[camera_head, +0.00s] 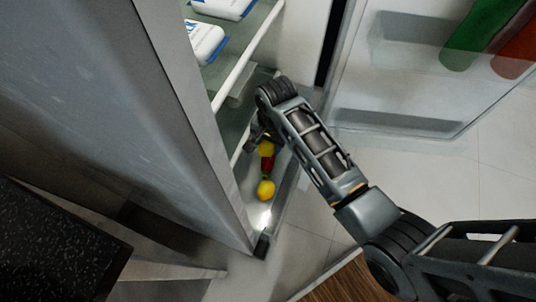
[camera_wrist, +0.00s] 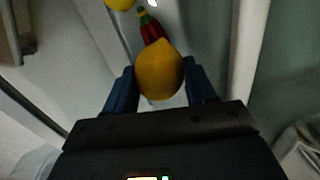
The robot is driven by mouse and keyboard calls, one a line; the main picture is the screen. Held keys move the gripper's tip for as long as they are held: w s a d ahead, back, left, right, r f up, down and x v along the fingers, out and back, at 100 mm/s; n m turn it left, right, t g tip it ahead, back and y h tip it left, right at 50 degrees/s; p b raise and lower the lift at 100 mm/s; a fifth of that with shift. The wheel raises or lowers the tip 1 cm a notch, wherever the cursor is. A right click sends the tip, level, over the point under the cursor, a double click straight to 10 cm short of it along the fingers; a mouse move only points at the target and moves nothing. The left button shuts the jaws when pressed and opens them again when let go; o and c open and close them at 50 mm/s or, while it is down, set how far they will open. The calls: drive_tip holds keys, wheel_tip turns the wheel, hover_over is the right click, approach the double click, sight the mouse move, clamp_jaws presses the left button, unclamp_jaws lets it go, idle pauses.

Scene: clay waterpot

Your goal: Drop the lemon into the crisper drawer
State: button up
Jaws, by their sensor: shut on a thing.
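A yellow lemon (camera_wrist: 159,72) is between the two dark fingers of my gripper (camera_wrist: 160,84), which is shut on it. In the head view the lemon (camera_head: 267,149) shows just below my gripper (camera_head: 257,138), over the crisper drawer (camera_head: 284,207) low in the fridge. The drawer appears pulled out. Whether the lemon touches anything beneath it cannot be told. The gripper's fingers are partly hidden by my arm in the head view.
A red item with a green-and-yellow end (camera_wrist: 150,29) and another yellow fruit (camera_head: 265,190) lie in the drawer beyond the lemon. White packages (camera_head: 206,42) sit on the fridge shelf above. The open fridge door (camera_head: 400,85) stands to the right.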

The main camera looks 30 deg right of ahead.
drive_tip(key=shift+f+b, duration=0.95)
drive_tip(key=shift+f, duration=2.1)
drive_tip(key=shift+f, duration=0.1)
drive_tip(key=shift+f, duration=0.35)
drive_tip(key=shift+f, duration=0.1)
drive_tip(key=o, duration=1.1)
drive_tip(key=shift+c, duration=0.2)
drive_tip(key=r+p, duration=0.1)
drive_tip(key=r, duration=0.3)
drive_tip(key=r+p, duration=0.2)
drive_tip(key=r, duration=0.2)
drive_tip(key=r+p, duration=0.1)
drive_tip(key=r, duration=0.4)
drive_tip(key=shift+s+d, duration=0.25)
drive_tip(key=shift+s, duration=0.15)
